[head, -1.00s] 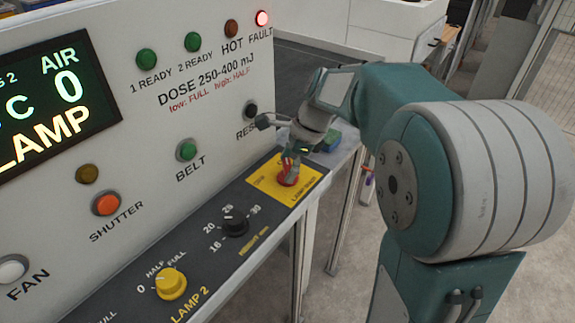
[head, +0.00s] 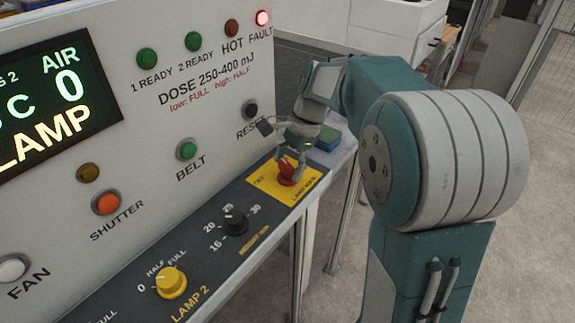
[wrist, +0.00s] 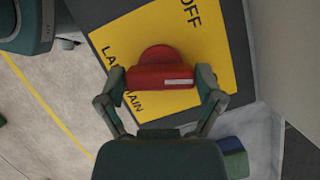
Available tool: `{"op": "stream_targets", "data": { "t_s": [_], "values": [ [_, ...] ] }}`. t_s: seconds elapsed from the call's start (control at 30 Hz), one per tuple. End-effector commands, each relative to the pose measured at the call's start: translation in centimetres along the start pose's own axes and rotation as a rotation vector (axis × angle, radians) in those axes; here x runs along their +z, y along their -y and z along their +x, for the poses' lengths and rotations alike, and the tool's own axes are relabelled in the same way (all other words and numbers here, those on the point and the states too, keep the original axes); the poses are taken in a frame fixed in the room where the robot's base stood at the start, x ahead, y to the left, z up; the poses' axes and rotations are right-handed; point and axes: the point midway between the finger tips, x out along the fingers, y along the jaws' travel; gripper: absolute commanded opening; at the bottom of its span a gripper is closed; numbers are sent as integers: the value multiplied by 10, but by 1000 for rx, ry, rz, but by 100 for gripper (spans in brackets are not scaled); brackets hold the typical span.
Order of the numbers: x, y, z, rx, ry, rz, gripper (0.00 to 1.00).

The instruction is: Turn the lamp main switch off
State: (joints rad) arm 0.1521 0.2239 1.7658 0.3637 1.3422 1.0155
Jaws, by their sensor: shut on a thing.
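The lamp main switch is a red rotary knob (head: 287,172) on a yellow plate (head: 308,184) at the right end of the sloped panel. In the wrist view the knob (wrist: 160,78) shows a red grip bar with a white mark at its right part. The plate (wrist: 215,45) carries the word OFF near the top and partly covered LAMP MAIN lettering. My gripper (wrist: 162,80) is shut on the knob, one finger at each end of the bar. In the head view my gripper (head: 289,163) reaches down onto the knob from above.
The control box (head: 225,75) rises behind the panel, with a RESET button (head: 250,109) close to my wrist. A black height dial (head: 235,222) and a yellow LAMP 2 knob (head: 171,283) sit to the left. A green and blue block (head: 328,138) lies behind my gripper.

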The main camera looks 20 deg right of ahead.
Motion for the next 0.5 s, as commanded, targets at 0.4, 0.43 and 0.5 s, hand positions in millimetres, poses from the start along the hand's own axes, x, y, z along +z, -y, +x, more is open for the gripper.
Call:
{"op": "stream_targets", "data": {
  "t_s": [0.4,0.43,0.5],
  "values": [
    [0,2,1,149,-2,-367,38],
    [0,2,1,159,-2,-393,38],
    [0,2,0,185,-2,-455,38]
  ]
}}
